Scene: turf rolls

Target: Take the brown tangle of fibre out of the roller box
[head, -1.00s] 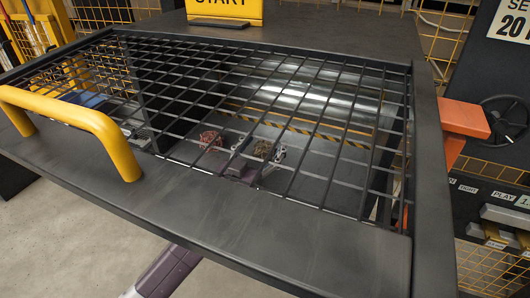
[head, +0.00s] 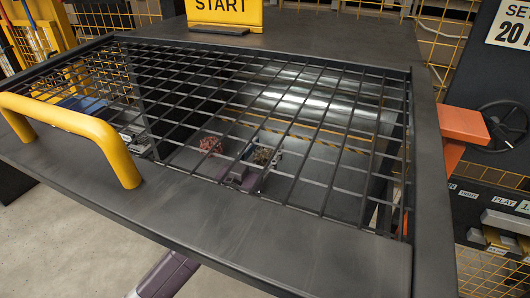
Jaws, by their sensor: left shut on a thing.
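The brown tangle of fibre (head: 263,156) is inside the roller box, seen through the dark mesh guard (head: 310,131). My left gripper (head: 262,158) is under the mesh, shut on the brown tangle. Mesh bars partly hide the fingers and the tangle. My left arm passes below the box's front ledge, which hides part of it. A reddish tangle (head: 210,144) lies to the left of the gripper, apart from it. My right gripper is out of view.
Shiny rollers (head: 310,95) lie behind the tangle, with a yellow-black striped edge (head: 300,131) before them. A dark upright partition (head: 146,95) stands left. A yellow handle (head: 75,122) crosses the front left. The box floor right of the gripper looks clear.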

